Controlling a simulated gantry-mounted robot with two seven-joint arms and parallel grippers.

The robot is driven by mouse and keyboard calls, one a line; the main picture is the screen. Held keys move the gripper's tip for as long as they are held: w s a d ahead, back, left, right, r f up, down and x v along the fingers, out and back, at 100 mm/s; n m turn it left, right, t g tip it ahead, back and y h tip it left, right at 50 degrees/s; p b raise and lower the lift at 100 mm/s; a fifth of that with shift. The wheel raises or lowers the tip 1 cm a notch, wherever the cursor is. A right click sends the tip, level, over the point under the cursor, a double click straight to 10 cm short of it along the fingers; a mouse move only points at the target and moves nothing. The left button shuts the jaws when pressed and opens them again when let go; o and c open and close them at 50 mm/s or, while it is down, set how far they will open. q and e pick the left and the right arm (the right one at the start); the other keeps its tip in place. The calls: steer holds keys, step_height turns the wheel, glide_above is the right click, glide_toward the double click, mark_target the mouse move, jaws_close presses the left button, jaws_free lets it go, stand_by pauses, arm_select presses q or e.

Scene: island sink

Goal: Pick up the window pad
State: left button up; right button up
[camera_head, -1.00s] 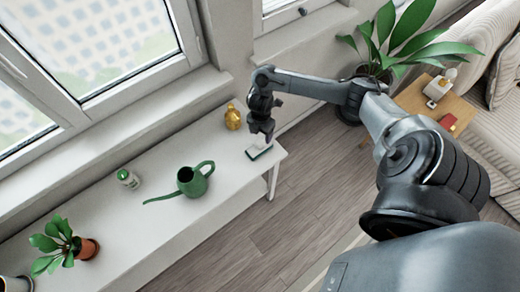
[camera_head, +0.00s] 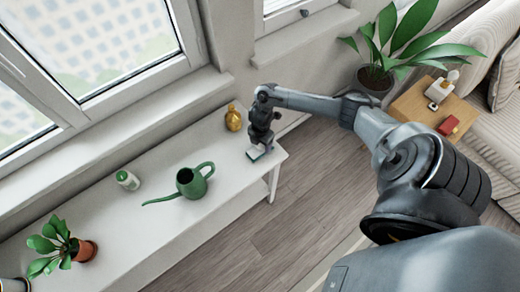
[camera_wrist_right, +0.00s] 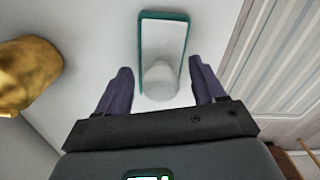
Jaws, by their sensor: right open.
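The window pad (camera_wrist_right: 163,38) is a white rectangular pad with a green edge and a rounded white grip on its near part. It lies on the right end of the white bench, and a small part of it (camera_head: 254,154) shows below my right gripper in the head view. My right gripper (camera_wrist_right: 160,78) is open, its two purple fingers apart on either side of the pad's rounded grip in the wrist view. I cannot tell whether the fingers touch it. In the head view my right gripper (camera_head: 260,147) hides much of the pad. My left gripper is not in view.
A gold figure (camera_head: 233,118) stands left of the gripper, also seen in the wrist view (camera_wrist_right: 25,75). A green watering can (camera_head: 190,183), a small white-and-green container (camera_head: 128,180) and a potted plant (camera_head: 62,246) stand further left on the white bench (camera_head: 225,205).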

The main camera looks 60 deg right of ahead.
steer(key=c, duration=1.1)
steer(key=shift+r, duration=0.1)
steer(key=shift+r, duration=0.5)
steer(key=r, duration=0.2)
steer(key=r+p, duration=0.1)
steer(key=shift+s+a+r, duration=0.1)
steer(key=shift+s+r, duration=0.15)
steer(key=shift+s, duration=0.05)
steer(key=s+a+r, duration=0.1)
steer(key=s+r, duration=0.1)
steer(key=s, duration=0.1)
steer(key=s+a+r+p, duration=0.1)
steer(key=s+r, duration=0.1)
steer(key=s, duration=0.2)
steer(key=s+a+r+p, duration=0.1)
steer(key=s+r, duration=0.1)
steer(key=s, duration=0.1)
steer(key=shift+s+a+r, duration=0.15)
steer(key=shift+s+a, duration=0.1)
steer(key=shift+s, duration=0.05)
